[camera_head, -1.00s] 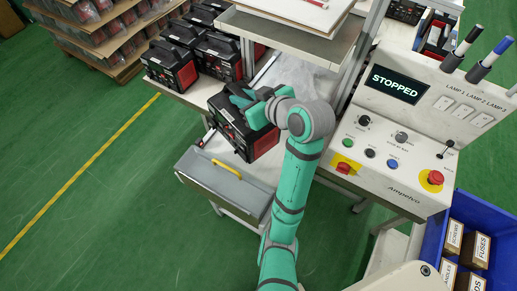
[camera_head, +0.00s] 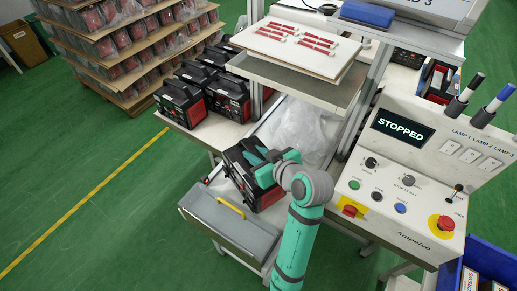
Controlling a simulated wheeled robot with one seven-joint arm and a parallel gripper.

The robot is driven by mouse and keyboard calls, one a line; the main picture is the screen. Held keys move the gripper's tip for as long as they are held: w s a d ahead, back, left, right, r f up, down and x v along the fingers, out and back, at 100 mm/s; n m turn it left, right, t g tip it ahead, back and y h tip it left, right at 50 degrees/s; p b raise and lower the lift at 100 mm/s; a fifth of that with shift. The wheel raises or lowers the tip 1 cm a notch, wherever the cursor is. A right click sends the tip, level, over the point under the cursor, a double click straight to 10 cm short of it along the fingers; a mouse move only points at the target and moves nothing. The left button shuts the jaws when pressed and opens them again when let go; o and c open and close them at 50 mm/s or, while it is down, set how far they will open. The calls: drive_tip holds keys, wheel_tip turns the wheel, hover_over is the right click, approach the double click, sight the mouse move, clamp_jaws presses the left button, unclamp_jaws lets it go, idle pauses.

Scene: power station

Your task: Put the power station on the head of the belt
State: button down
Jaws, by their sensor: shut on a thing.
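A black and red power station (camera_head: 243,178) is held by my gripper (camera_head: 265,168), which is shut on it near its top. It is tilted and is over the near part of the bench, just behind the grey drawer box. I cannot tell whether it touches the surface below. The fingertips are partly hidden by my wrist. More power stations (camera_head: 180,103) stand in a group on the left part of the bench (camera_head: 203,130). I cannot make out clearly which surface is the belt.
A grey box with a yellow handle (camera_head: 230,222) juts out at the front. Clear plastic wrap (camera_head: 298,130) lies behind. A shelf (camera_head: 297,48) with red-and-white items overhangs the bench. The control panel (camera_head: 405,170) reads STOPPED at right. Stacked pallets (camera_head: 125,30) stand at back left.

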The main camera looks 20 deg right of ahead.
drive_tip(key=shift+f, duration=1.55)
drive_tip(key=c, duration=2)
unclamp_jaws()
drive_tip(key=shift+f, duration=0.35)
drive_tip(key=o, duration=0.4)
drive_tip(key=shift+o, duration=0.2)
drive_tip(key=shift+r, duration=0.15)
drive_tip(key=shift+s+d+r, duration=0.1)
drive_tip(key=shift+s+r, duration=0.05)
drive_tip(key=shift+s, duration=0.1)
drive_tip(key=v, duration=1.1)
drive_tip(key=shift+s, duration=0.25)
drive_tip(key=shift+r, duration=0.1)
